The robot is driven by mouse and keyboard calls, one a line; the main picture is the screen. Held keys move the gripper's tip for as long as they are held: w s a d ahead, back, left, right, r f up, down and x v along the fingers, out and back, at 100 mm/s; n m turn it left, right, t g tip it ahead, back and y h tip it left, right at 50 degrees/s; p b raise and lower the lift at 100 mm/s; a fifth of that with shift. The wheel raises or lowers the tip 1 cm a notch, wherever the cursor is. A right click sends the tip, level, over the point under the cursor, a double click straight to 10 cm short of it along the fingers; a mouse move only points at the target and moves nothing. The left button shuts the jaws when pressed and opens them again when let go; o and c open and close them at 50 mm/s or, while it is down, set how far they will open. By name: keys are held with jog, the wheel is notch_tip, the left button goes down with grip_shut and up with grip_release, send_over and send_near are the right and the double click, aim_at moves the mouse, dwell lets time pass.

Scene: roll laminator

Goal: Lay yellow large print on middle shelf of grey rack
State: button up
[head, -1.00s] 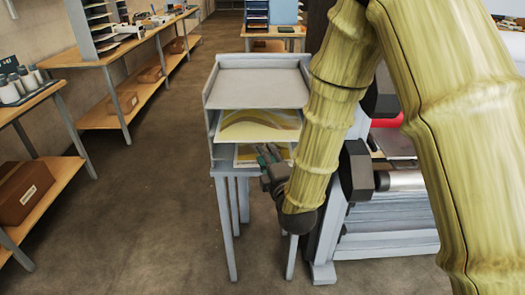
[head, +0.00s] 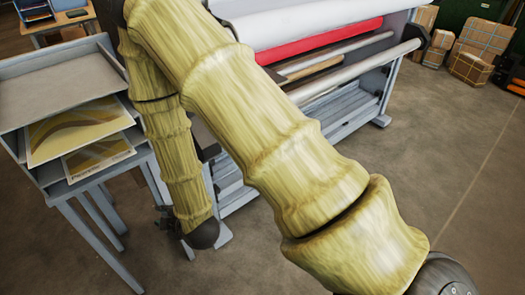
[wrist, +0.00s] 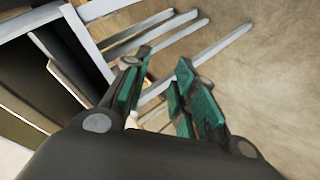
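The grey rack (head: 55,82) stands at the left of the head view, with an empty top tray. A large yellow print (head: 80,127) with pale curved bands lies on the middle shelf, its front part sticking out. A smaller yellow print (head: 98,157) lies on the shelf below. My gripper (head: 166,217) is low, to the right of the rack and apart from both prints; the arm partly hides it. In the wrist view, its green-padded fingers (wrist: 158,88) are apart with nothing between them. The rack also shows in the wrist view (wrist: 88,42), at the left.
A roll laminator (head: 330,50) with white and red rolls stands right behind my arm. Wrapped boxes (head: 480,50) sit on the floor at the far right. A wooden table (head: 60,25) is at the back left.

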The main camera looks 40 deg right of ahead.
jog(key=s+d+f+m+g, duration=0.3)
jog(key=s+f, duration=0.4)
jog(key=s, duration=0.3)
jog(key=s+d+f+m+g+h, duration=0.1)
jog(key=s+d+f+m+g, duration=0.3)
jog(key=s+f, duration=0.3)
jog(key=s+d+f+m+g+h, duration=0.1)
jog(key=s+d+f+m+g, duration=0.3)
jog(key=s, duration=1.1)
notch_tip(320, 180, down, 3)
jog(key=shift+d+f+m, duration=0.15)
jog(key=shift+d+m, duration=0.2)
jog(key=shift+m, duration=0.75)
